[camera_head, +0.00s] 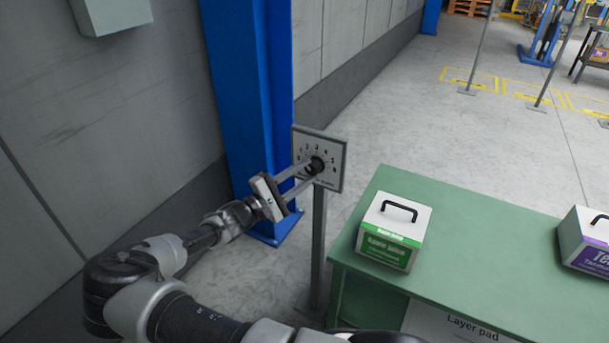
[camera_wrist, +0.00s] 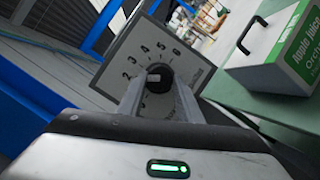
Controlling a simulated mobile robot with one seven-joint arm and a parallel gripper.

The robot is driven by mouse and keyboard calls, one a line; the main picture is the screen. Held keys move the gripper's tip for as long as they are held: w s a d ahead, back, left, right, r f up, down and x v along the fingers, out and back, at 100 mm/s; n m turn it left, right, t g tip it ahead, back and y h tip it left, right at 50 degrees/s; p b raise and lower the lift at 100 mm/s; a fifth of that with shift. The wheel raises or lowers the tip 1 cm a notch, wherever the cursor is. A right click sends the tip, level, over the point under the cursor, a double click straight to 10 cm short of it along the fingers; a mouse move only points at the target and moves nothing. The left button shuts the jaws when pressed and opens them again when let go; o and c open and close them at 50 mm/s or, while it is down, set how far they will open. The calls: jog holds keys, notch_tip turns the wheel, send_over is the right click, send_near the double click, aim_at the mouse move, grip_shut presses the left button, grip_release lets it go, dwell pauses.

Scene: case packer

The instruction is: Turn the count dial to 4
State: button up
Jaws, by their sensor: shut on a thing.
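The count dial is a round black knob (camera_wrist: 158,75) on a grey square plate (camera_head: 334,170) printed with numbers around it. The plate stands on a grey post in front of a blue column. In the wrist view the numbers 2, 3, 4 and 5 can be read along the left and top of the knob. A pale mark shows on the knob's face, but I cannot tell surely which number it points at. My gripper (camera_head: 310,168) reaches the dial from the left, its two fingers shut on opposite sides of the knob. The fingers hide part of the lower plate.
A green table (camera_head: 470,222) stands right of the post, bearing a white-and-green handled case (camera_head: 397,225) and a white-and-purple case (camera_head: 585,238). The blue column (camera_head: 245,110) and grey wall are close behind and left of my arm. Open floor lies beyond the table.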

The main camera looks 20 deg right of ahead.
jog(key=m, duration=0.2)
jog(key=m+g+y, duration=0.1)
jog(key=m, duration=0.1)
jog(key=m+y, duration=0.1)
jog(key=m, duration=0.1)
jog(key=shift+r, duration=0.35)
jog(key=m+y+b, duration=0.1)
jog(key=m, duration=0.1)
jog(key=shift+m+y, duration=0.3)
jog(key=shift+s+r+m+y+b, duration=0.1)
jog(key=shift+r+m+y+b, duration=0.15)
jog(key=shift+m+y+b, duration=0.7)
jog(key=shift+m+t+h, duration=0.25)
jog(key=shift+m+t, duration=0.05)
jog(key=shift+m, duration=0.25)
jog(key=o, duration=1.1)
jog(key=shift+c, duration=0.2)
jog(key=shift+r, duration=0.1)
jog(key=p+v, duration=0.1)
jog(key=v, duration=1.6)
jog(key=shift+s, duration=0.1)
